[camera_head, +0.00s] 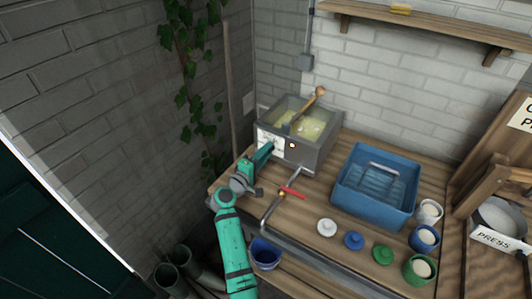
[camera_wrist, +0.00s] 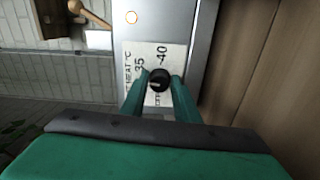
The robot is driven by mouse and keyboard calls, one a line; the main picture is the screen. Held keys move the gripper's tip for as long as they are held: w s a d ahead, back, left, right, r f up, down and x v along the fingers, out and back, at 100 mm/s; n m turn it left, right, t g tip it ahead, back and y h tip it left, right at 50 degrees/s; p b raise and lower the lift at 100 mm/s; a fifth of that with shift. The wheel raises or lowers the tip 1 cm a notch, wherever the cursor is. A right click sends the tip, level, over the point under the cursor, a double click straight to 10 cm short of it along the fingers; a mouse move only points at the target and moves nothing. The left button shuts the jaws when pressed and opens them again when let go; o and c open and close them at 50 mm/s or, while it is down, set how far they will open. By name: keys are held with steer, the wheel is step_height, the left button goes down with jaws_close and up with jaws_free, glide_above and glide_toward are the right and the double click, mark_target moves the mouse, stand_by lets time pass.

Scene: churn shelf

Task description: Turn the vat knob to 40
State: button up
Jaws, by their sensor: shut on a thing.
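The grey metal vat (camera_head: 318,148) stands on the wooden bench and holds pale yellow liquid. On its front is a white dial plate (camera_wrist: 143,62) marked HEAT °C, with 35 and 40 readable in the wrist view. The black knob (camera_wrist: 159,80) sits on this plate, between my fingertips. My gripper (camera_wrist: 159,88) is shut on the knob. A pale mark shows on the knob, but I cannot tell which number it points to. In the head view my gripper (camera_head: 268,150) reaches the vat's front left and hides the knob. An orange light (camera_head: 292,145) is beside the plate.
A tap pipe with a red handle (camera_head: 291,192) comes from the vat's front. A blue tub (camera_head: 346,201) stands to the right, with white, blue and green lids in front and several cups beside it. A wooden paddle (camera_head: 307,103) leans in the vat. A blue bucket (camera_head: 266,254) is below.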

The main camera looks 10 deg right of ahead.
steer(key=m, duration=0.4)
steer(key=shift+d+m, duration=0.1)
steer(key=shift+m, duration=0.3)
steer(key=shift+f+m, duration=0.1)
steer(key=shift+m, duration=2.1)
steer(key=o, duration=1)
steer(key=shift+s+a+f, duration=0.1)
steer(key=shift+s+a, duration=0.15)
steer(key=shift+a, duration=0.2)
steer(key=v, duration=1)
steer(key=shift+d, duration=0.1)
